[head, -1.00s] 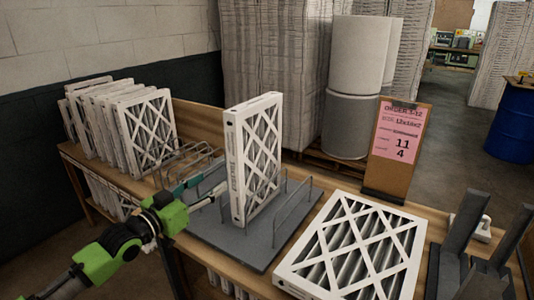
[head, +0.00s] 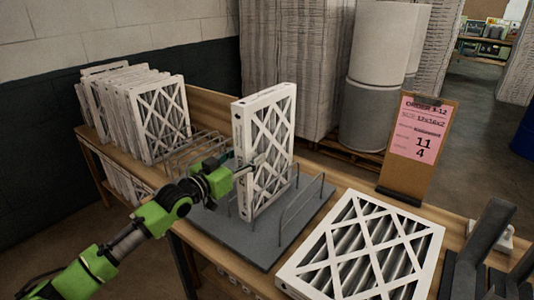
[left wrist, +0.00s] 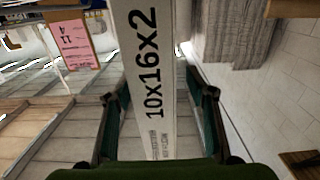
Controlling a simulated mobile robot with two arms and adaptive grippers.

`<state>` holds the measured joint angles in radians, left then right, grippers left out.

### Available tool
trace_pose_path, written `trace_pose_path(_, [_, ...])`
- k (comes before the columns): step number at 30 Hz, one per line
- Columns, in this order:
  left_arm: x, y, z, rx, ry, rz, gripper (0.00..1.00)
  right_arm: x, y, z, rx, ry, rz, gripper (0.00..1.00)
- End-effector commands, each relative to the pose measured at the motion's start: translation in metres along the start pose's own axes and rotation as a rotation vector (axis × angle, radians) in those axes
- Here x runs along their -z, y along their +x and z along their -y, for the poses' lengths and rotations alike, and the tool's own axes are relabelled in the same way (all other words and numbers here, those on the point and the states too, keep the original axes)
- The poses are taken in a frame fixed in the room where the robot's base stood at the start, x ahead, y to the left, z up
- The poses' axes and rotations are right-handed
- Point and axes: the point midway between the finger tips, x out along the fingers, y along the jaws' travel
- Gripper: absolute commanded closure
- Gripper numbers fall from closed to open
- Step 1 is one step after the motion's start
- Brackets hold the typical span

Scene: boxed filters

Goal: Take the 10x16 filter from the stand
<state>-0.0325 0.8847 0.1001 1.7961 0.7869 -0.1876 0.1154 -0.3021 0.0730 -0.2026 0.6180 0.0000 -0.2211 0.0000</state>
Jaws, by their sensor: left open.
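The 10x16 filter (head: 264,150) stands upright in the wire rack on the grey base plate (head: 222,228). It has a white frame with crossed bracing. In the left wrist view its narrow edge (left wrist: 148,75) reads 10x16x2. My left gripper (head: 247,176) is at the filter's near edge. In the wrist view its open fingers (left wrist: 158,98) lie on either side of that edge, with gaps showing. The far fingertip is partly hidden in the head view. My right gripper is not in view.
Several filters (head: 160,118) stand in a row at the table's left end. Another filter (head: 365,250) lies flat at the right. A clipboard with a pink order sheet (head: 420,135) stands behind it. Wire dividers flank the standing filter. Dark grey uprights (head: 490,235) stand far right.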

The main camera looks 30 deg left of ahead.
Motion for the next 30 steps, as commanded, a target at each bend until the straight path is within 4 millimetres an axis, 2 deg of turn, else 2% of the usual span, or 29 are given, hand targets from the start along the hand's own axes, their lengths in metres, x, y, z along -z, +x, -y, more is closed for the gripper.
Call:
trace_pose_path(5, [0.001,0.008,-0.001,0.0,-0.001,0.0,0.49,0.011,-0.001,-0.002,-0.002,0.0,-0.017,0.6])
trace_pose_path(8, [0.004,0.015,-0.001,0.0,-0.002,-0.002,0.49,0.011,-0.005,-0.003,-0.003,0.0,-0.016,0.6])
trace_pose_path(14, [0.011,0.041,-0.006,-0.001,-0.002,-0.003,0.49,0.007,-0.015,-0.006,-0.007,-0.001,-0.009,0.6])
trace_pose_path(18, [0.008,0.054,-0.005,0.0,-0.002,-0.001,0.49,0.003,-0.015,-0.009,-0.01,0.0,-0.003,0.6])
trace_pose_path(28, [0.006,0.059,-0.006,-0.001,0.0,0.0,0.49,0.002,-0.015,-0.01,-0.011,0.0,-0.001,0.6])
trace_pose_path(29, [0.006,0.059,-0.006,-0.001,0.0,0.0,0.54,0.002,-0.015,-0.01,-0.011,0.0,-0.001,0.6])
trace_pose_path(30, [0.006,0.059,-0.006,-0.001,0.0,0.0,0.65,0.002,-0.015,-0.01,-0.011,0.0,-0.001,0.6])
